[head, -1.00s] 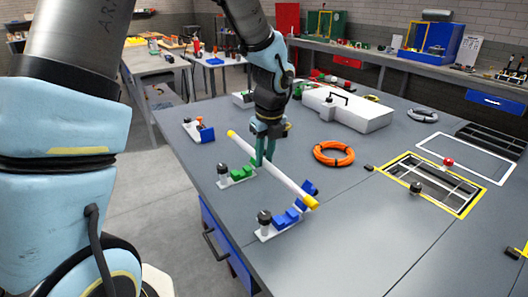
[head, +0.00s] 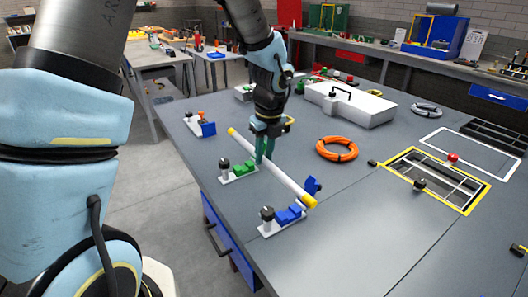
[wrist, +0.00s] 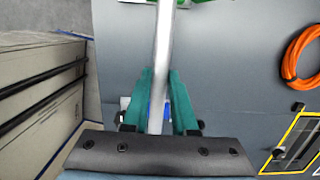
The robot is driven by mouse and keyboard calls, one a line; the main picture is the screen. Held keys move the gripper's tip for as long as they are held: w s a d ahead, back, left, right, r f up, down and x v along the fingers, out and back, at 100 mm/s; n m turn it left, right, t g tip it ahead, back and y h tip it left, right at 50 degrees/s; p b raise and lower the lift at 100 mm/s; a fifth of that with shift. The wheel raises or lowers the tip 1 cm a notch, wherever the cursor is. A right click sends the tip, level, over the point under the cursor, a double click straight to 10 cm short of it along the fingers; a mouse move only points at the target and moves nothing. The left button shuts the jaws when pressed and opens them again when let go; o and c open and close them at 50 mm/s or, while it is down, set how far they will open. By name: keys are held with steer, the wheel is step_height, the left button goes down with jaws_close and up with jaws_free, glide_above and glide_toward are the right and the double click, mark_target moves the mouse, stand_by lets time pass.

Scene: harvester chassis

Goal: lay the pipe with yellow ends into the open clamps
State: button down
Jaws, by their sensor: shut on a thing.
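The white pipe (head: 285,180) has yellow ends and is held at a slant above the table's left side. My gripper (head: 265,158) is shut on it left of its middle. In the wrist view the pipe (wrist: 162,55) runs between the teal fingers (wrist: 158,100). A clamp with green parts (head: 243,168) is left of the pipe, near the gripper. A clamp with blue parts (head: 290,215) lies below the pipe's near end, with a raised blue piece (head: 313,186) beside that end. The pipe appears apart from both clamps; the exact gap is unclear.
Another blue-and-white fixture (head: 206,128) stands farther back on the left. An orange ring (head: 337,150) lies right of the pipe. A white box (head: 352,104) stands behind it, and a yellow-framed opening (head: 425,199) is at right. Bare table lies between.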

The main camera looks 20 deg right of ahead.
steer(key=shift+f+b, duration=2.6)
steer(key=shift+f, duration=1.9)
steer(key=c, duration=0.6)
jaws_free()
steer(key=r, duration=0.3)
steer(key=s+r, duration=0.1)
steer(key=r, duration=0.3)
steer(key=r+b, duration=0.1)
steer(key=r, duration=0.2)
steer(key=shift+s+d+r, duration=0.15)
steer(key=shift+s+r, duration=0.15)
